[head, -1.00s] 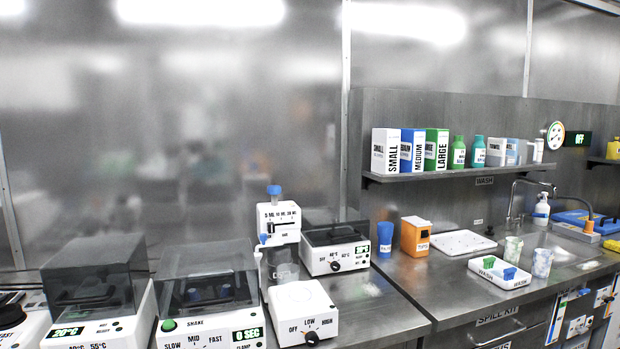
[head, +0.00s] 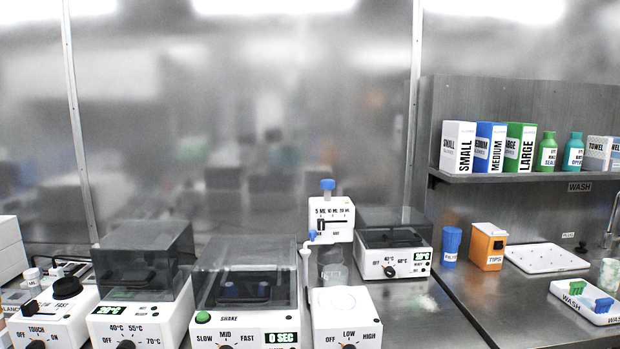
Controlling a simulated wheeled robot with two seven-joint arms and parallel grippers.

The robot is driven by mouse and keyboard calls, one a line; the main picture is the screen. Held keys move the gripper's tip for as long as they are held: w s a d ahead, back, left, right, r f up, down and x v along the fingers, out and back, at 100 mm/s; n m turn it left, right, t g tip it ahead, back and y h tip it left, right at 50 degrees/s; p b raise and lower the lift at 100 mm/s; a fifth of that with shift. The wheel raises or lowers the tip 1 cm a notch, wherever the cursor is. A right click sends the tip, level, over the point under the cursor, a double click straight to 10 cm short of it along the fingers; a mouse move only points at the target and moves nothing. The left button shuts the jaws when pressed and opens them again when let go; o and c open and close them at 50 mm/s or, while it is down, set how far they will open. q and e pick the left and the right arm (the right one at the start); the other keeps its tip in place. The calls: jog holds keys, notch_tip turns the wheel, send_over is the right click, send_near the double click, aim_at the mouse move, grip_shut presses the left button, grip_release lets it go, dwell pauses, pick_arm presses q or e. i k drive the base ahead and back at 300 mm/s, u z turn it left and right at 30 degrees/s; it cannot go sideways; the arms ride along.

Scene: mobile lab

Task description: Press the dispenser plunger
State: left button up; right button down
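The dispenser (head: 331,219) is a white box with a volume scale on its front, standing at the back of the bench in the head view. Its blue plunger (head: 327,185) sticks up from the top. A small blue tap (head: 312,235) is at its left side. A clear vessel (head: 334,271) shows below the box, behind a white heater with a knob. Neither of my grippers is in the head view.
A lidded shaker (head: 245,290) and a heating block (head: 143,285) stand left of the dispenser. A lidded heater (head: 394,243) is close on its right. A blue cup (head: 451,244) and an orange tips box (head: 488,246) stand farther right. Bare bench lies in front of these.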

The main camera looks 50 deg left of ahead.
aim_at(327, 185)
jog(key=u, duration=2.05)
